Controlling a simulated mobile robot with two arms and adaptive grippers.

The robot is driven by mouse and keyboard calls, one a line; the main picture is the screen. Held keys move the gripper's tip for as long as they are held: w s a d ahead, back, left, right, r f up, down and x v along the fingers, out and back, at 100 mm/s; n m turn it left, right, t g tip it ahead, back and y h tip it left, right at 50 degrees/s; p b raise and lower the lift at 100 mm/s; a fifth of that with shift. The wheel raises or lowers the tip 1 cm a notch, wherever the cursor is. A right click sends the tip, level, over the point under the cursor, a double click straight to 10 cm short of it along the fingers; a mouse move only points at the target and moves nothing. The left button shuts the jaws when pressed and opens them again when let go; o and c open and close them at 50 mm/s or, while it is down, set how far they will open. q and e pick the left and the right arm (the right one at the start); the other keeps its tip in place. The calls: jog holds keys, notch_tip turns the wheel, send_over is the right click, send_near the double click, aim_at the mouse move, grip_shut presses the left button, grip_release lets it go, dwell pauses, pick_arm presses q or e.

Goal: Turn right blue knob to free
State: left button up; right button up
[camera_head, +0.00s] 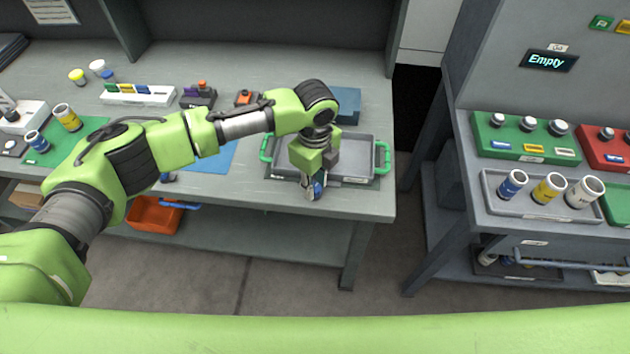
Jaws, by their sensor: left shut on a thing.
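My left gripper (315,190) reaches in from the left, pointing down over the front side of the grey tray (350,149) with green handles. It is shut on a small blue item (319,188), mostly hidden between the fingers. I cannot tell whether this item is a knob or a blue-banded canister. No other clear blue knob shows; a small dark blue part (168,177) at the table's front edge is half covered by my arm. My right gripper is not in view.
Small devices with orange tops (202,88) stand at the table's back. A blue box (346,105) is behind the tray. On the right bench, a grey tray (535,210) holds canisters beside a green panel (490,145); a sign (548,61) reads "Empty". A gap separates the benches.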

aim_at(315, 187)
pick_arm(q)
jog(key=m, duration=1)
jog(key=shift+m, duration=1.7)
jog(key=shift+w+r, duration=0.1)
jog(key=o, duration=0.8)
notch_tip(315, 187, up, 12)
